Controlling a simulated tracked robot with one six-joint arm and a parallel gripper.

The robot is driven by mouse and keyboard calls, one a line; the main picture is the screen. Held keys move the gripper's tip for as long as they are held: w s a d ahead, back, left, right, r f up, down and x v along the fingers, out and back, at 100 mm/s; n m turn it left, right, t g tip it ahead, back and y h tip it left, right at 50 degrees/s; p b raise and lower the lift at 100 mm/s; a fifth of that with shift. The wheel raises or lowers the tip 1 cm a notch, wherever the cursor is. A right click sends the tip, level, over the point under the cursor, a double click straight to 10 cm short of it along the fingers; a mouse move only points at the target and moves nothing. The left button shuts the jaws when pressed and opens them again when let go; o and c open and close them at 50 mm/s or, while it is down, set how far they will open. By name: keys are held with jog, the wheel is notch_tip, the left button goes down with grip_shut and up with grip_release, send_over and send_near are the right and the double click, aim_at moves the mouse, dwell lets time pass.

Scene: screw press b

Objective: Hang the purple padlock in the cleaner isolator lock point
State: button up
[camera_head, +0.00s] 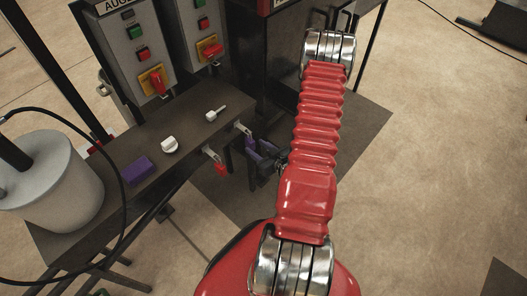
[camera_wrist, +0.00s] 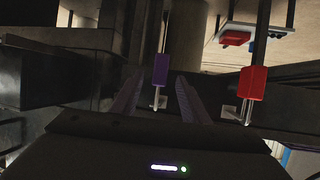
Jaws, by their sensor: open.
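The purple padlock (camera_head: 250,144) hangs from a pale tab (camera_head: 241,128) at the bench's right edge. In the wrist view the purple padlock (camera_wrist: 161,68) lies between my two fingers, with its shackle (camera_wrist: 157,98) at a pale bracket. My gripper (camera_head: 262,158) is open around the padlock; its fingers show either side in the wrist view (camera_wrist: 158,92), with gaps visible. A red padlock (camera_head: 220,168) hangs from a neighbouring tab (camera_head: 210,153); it also shows in the wrist view (camera_wrist: 251,83). No readable label marks which tab is the cleaner isolator lock point.
Two grey control boxes with red-and-yellow switches (camera_head: 157,82) (camera_head: 210,50) stand behind the bench (camera_head: 110,205). On the bench are a purple block (camera_head: 135,170), a white knob (camera_head: 169,145), a white lever (camera_head: 215,113) and a grey drum (camera_head: 45,190).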

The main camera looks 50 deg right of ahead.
aim_at(253, 145)
jog(key=shift+x, duration=2.75)
jog(key=shift+c, duration=0.5)
grip_shut()
